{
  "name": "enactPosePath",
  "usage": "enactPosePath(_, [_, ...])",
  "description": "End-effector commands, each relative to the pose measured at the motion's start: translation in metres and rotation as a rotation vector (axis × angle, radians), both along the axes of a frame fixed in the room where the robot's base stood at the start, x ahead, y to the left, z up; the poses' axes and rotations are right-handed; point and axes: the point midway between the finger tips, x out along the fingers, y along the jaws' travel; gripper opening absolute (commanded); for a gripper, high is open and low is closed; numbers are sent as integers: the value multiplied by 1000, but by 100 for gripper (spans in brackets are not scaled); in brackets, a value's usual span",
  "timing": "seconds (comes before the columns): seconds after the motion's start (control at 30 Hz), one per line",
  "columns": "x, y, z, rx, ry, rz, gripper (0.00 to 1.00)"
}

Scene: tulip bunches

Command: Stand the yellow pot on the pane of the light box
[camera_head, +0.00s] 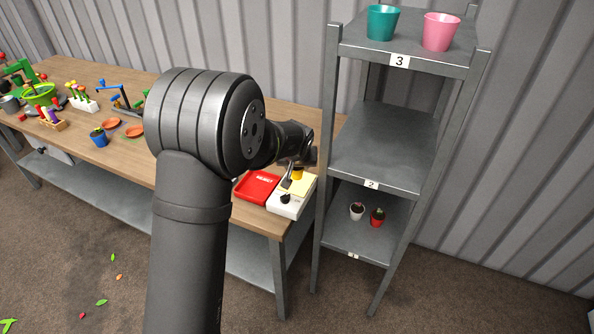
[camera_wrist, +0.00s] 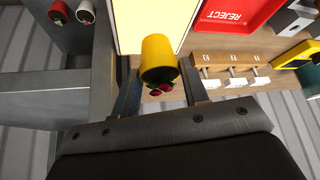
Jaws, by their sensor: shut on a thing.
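The yellow pot (camera_wrist: 157,52) sits between the two fingers of my gripper (camera_wrist: 160,84), which is shut on it. Red blooms and a little green show at its rim in the wrist view. The light box (camera_head: 288,207) is a white box at the table's right end, with a pale yellow pane (camera_head: 301,186). The pane (camera_wrist: 150,14) also shows just beyond the pot in the wrist view. In the head view the pot (camera_head: 298,172) is at the pane's far edge, partly hidden by my gripper. I cannot tell whether the pot touches the pane.
A red REJECT tray (camera_head: 256,187) lies left of the light box. A grey shelf rack (camera_head: 377,150) stands close on the right; it holds a teal pot (camera_head: 382,22), a pink pot (camera_head: 440,32), a white pot (camera_head: 357,211) and a red pot (camera_head: 377,217). A blue pot (camera_head: 99,138) stands farther left.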

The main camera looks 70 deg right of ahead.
Motion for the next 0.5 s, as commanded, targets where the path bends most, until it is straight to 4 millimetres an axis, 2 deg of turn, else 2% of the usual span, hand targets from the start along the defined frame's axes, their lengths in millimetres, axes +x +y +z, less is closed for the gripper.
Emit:
enactPosePath(0.03, [0, 1, -10, 4, 0, 0, 18])
enactPosePath(0.13, [0, 1, -21, 2, 1, 0, 18])
enactPosePath(0.5, [0, 0, -25, 1, 0, 0, 18])
